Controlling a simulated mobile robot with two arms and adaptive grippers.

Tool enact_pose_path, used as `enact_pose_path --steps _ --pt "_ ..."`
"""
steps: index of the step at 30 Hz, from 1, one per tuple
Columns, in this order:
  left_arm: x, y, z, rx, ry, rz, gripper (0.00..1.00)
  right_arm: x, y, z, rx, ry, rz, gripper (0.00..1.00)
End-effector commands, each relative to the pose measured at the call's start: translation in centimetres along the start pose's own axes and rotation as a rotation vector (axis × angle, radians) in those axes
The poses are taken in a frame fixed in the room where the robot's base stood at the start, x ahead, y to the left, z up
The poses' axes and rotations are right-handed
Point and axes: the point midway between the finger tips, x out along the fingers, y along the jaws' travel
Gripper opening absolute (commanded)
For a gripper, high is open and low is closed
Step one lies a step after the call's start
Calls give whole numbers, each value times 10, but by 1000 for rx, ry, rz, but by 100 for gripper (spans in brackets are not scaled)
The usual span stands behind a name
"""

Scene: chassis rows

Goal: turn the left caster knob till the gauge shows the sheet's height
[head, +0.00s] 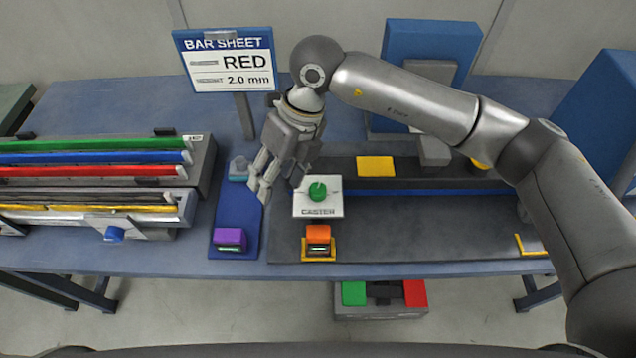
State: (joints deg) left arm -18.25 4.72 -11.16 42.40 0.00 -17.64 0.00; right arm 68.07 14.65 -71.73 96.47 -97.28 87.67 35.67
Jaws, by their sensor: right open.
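The bar sheet (225,62) stands at the back left and reads RED, 2.0 mm. A green knob (318,191) sits on a white plate (318,210) labelled CASTER; I see no second caster label. My right gripper (280,195) points down just left of the plate, open and apart from the knob, with nothing visible in it. An orange device with a small display (318,236) sits in front of the plate. A purple device with a similar display (229,238) lies on the blue mat (238,205). Their readings are too small to read. My left gripper is out of view.
A rack (203,165) with green, blue, red and yellow bars stands at the left, with a blue knob (114,234) in front. A bin with green and red parts (380,312) is below the table edge.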

Motion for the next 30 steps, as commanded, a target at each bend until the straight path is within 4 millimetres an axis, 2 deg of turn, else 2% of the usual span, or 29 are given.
enact_pose_path --steps 1,3,6,10,14,24,30 --pt "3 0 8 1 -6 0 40 -9 -24 0 18 23 -106 54" --pt "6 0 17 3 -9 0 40 -20 -50 -3 41 52 -219 54" --pt "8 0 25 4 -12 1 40 -31 -72 -6 68 77 -317 54" --pt "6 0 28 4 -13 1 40 -32 -82 -9 81 90 -357 54" --pt "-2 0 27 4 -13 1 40 -17 -87 -11 81 92 -354 54" --pt "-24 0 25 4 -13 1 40 42 -107 -18 81 92 -352 54" --pt "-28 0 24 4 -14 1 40 61 -114 -19 79 89 -351 54"
